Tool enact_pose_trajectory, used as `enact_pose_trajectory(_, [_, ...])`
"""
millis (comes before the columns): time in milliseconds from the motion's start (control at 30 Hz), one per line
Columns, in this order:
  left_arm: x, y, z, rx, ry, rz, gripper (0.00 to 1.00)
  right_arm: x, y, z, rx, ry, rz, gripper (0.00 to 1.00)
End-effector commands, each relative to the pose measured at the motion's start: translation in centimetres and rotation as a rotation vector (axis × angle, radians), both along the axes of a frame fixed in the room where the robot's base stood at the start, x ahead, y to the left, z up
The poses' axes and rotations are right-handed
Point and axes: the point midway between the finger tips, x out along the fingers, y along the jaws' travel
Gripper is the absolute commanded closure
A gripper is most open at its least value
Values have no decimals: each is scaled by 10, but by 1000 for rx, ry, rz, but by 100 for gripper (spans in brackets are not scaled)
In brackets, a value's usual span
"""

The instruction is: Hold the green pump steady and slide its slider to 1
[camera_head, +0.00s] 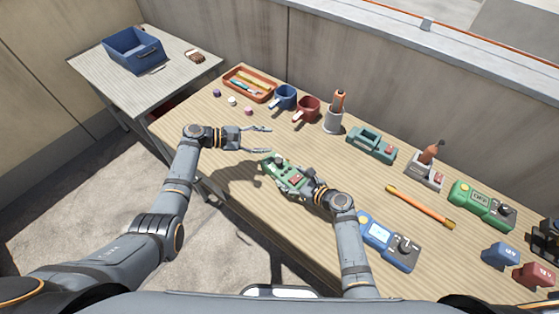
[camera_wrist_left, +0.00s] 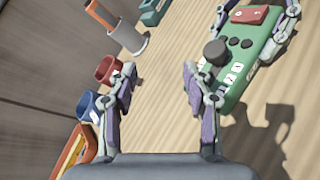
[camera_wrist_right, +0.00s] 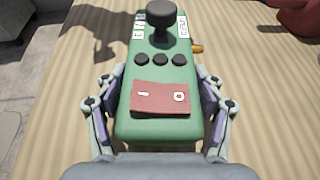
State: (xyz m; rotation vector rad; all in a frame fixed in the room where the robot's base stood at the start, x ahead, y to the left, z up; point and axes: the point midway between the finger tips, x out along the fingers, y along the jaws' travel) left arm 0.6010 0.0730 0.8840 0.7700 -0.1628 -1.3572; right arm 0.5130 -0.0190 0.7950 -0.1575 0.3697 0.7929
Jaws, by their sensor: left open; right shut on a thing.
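The green pump (camera_head: 278,166) is near the middle of the table's front part. In the right wrist view the pump (camera_wrist_right: 160,75) has a red rocker marked I and 0, a row of black buttons and a black knob (camera_wrist_right: 160,22) between white labels at its far end. The knob also shows in the left wrist view (camera_wrist_left: 216,52); the label marks are too small to read surely. My right gripper (camera_head: 298,186) is shut on the pump's rocker end, one finger along each side. My left gripper (camera_head: 268,140) is open and empty, just behind the pump, apart from it.
Blue (camera_head: 286,96) and red (camera_head: 308,108) cups, an orange tray (camera_head: 240,91) and a grey holder (camera_head: 333,123) stand behind. A blue meter (camera_head: 378,256) lies close right of my right arm. An orange rod (camera_head: 420,207) lies farther right. The table left of the pump is clear.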

Motion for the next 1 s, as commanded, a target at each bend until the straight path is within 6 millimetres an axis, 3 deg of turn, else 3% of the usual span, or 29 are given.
enact_pose_trajectory(33, [-15, 15, -4, -76, 28, 67, 50, -1, 0, -2, -3, 3, 1, 89])
enact_pose_trajectory(133, [-43, 32, -7, -249, 123, 185, 50, -1, 0, -2, -3, 4, 2, 89])
enact_pose_trajectory(300, [-90, 44, -30, -454, 352, 317, 50, -2, 0, -3, -3, 4, 2, 90])
enact_pose_trajectory(433, [-109, 48, -42, -529, 457, 367, 50, -2, 0, -3, -3, 4, 2, 90])
enact_pose_trajectory(733, [-107, 39, -44, -552, 484, 379, 50, -2, 0, -3, -4, 5, 2, 90])
enact_pose_trajectory(1000, [-76, -12, -43, -552, 483, 378, 50, -2, 0, -3, -4, 5, 3, 90])
